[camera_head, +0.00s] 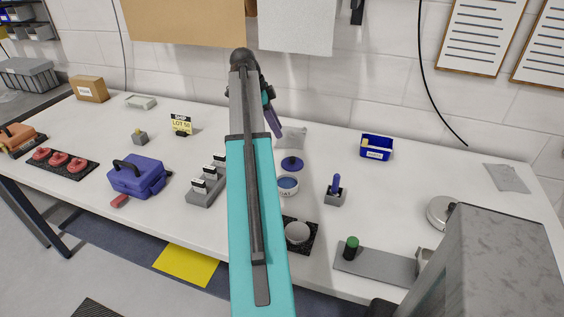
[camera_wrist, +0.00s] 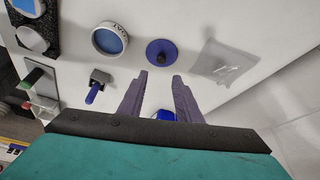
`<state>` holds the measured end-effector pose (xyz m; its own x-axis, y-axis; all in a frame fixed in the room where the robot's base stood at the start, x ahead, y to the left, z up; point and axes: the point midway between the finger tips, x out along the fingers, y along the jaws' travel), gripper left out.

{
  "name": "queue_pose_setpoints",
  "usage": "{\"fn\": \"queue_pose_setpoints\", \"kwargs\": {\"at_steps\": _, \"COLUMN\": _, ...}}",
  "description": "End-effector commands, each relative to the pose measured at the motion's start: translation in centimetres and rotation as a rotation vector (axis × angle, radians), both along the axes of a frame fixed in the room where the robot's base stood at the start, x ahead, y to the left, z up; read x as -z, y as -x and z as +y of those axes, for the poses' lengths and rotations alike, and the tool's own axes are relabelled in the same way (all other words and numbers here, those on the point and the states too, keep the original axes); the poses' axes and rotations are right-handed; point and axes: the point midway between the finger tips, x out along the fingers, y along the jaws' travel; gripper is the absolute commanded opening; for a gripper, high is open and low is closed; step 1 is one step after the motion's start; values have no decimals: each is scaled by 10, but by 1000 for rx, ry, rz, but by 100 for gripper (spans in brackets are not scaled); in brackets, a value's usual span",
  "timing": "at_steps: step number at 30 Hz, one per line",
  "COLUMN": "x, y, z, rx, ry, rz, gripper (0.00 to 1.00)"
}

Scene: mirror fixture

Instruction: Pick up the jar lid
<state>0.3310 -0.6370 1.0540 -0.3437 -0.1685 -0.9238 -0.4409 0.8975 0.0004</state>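The jar lid (camera_head: 292,164) is a blue disc with a dark knob, lying on the white table behind the jar. It also shows in the wrist view (camera_wrist: 153,47), just beyond my fingertips. The open jar (camera_head: 288,190) is white and round with blue inside and dark lettering; the wrist view shows it (camera_wrist: 97,41) left of the lid. My gripper (camera_wrist: 161,76) has two purple fingers spread apart, with nothing between the tips. In the head view my gripper (camera_head: 274,124) is up behind the lid, partly hidden by my arm.
A clear bag (camera_wrist: 213,63) lies beside the lid. A blue bin (camera_head: 376,147) stands to the right. A grey block with a blue peg (camera_head: 335,192) is right of the jar. A grey rack (camera_head: 205,190) stands left of my arm. Table between lid and bin is clear.

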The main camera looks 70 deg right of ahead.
Motion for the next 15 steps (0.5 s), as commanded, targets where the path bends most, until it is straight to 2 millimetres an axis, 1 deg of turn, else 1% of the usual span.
{"fn": "queue_pose_setpoints", "kwargs": {"at_steps": 10, "x": 0, "y": 10, "z": -5, "rx": 15, "ry": 0, "rz": 0, "gripper": 31}}
{"fn": "queue_pose_setpoints", "kwargs": {"at_steps": 11, "x": 0, "y": 11, "z": -5, "rx": 16, "ry": 0, "rz": 0, "gripper": 33}}
{"fn": "queue_pose_setpoints", "kwargs": {"at_steps": 12, "x": 0, "y": 11, "z": -6, "rx": 17, "ry": 0, "rz": 0, "gripper": 40}}
{"fn": "queue_pose_setpoints", "kwargs": {"at_steps": 15, "x": 0, "y": 13, "z": -7, "rx": 20, "ry": 0, "rz": 0, "gripper": 40}}
